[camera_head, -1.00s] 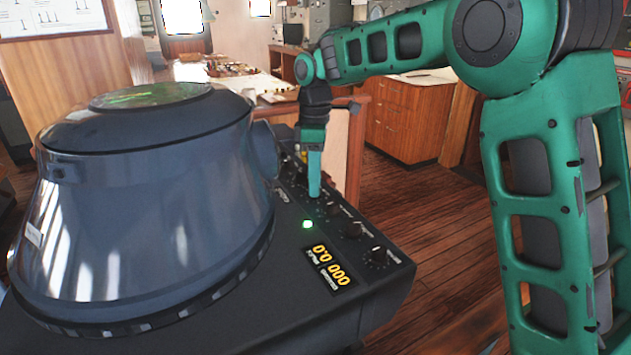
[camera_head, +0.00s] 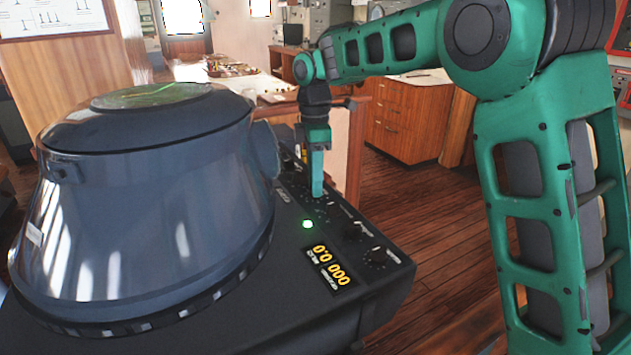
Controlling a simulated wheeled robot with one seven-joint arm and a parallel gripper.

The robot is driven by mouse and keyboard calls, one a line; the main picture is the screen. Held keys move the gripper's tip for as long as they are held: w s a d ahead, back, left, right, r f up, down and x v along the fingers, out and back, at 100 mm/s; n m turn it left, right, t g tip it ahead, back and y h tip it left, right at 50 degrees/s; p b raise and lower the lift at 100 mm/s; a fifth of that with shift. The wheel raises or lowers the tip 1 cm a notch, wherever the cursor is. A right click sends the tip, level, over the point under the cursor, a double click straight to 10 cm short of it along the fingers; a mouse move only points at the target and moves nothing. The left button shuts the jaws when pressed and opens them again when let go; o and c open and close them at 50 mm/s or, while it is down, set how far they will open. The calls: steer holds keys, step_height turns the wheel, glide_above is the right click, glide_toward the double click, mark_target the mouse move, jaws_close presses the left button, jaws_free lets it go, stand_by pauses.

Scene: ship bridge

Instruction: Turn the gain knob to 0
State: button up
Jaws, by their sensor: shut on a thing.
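A dark radar console (camera_head: 300,300) carries a row of small black knobs along its right side. My gripper (camera_head: 318,192) points straight down onto this row, around the middle of it. It is shut on a knob there, which its fingers mostly hide. I cannot read the knob's label or pointer, so I cannot tell its setting. Nearer knobs, one at the middle right (camera_head: 354,231) and one near the front corner (camera_head: 376,256), stand free of the gripper.
The large round radar hood (camera_head: 150,200) rises close to the left of the gripper. A green light (camera_head: 307,224) and a yellow digital display (camera_head: 329,268) sit on the panel. Wooden drawers (camera_head: 408,120) stand behind. The floor right of the console is clear.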

steer(key=o, duration=1.1)
steer(key=shift+w+d, duration=0.3)
steer(key=shift+w, duration=0.1)
steer(key=shift+c, duration=0.2)
steer(key=shift+s+a, duration=0.15)
step_height(320, 180, up, 11)
steer(key=shift+w, duration=0.35)
steer(key=shift+f, duration=0.1)
